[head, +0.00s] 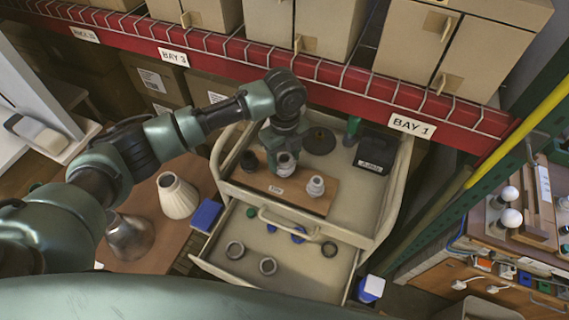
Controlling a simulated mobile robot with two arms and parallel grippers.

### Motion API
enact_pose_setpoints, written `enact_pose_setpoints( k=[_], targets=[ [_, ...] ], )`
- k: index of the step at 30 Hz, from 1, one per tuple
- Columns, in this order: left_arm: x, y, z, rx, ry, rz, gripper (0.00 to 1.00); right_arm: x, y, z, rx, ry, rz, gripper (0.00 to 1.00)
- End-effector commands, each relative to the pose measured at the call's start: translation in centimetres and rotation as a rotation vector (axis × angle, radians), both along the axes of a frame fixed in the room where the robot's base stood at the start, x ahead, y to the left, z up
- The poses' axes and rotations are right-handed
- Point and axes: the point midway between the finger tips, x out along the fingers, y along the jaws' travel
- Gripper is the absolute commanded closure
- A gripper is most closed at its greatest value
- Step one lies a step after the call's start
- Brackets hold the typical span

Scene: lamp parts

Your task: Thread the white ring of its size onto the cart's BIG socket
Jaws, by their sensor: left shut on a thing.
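The cart (222,172) has a brown board (300,200) on its top with a small label. A dark socket (249,161) stands at the board's left, and a pale grey socket (316,187) stands upright at its right. My left gripper (285,150) reaches down over the back middle of the board. It is shut on a pale piece, seemingly a white ring (286,158), right at a third socket. The fingers partly hide this spot, so I cannot tell whether the ring is around the socket or just above it. My right gripper is not in view.
A black box (375,153) and a dark disc (319,140) sit on the cart top. A red shelf beam (330,75) runs behind.

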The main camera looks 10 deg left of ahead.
Motion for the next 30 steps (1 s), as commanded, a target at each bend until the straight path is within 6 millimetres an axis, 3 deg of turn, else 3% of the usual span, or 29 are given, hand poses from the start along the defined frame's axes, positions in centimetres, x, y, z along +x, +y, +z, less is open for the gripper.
enact_pose_setpoints(
  k=[5, 15, 26, 30],
  targets=[
    [0.10, 0.06, 0.06, 0.002, -0.003, -0.036, 1.00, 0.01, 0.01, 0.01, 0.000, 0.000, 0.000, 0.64],
    [0.13, 0.02, -0.02, 0.001, -0.003, -0.540, 1.00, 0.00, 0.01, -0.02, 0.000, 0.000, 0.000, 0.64],
    [0.11, 0.01, -0.03, 0.001, -0.004, -0.601, 1.00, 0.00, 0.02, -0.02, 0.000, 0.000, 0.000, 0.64],
    [0.15, 0.03, -0.07, 0.002, -0.003, -0.724, 1.00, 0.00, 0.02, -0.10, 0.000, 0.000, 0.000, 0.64]
  ],
)
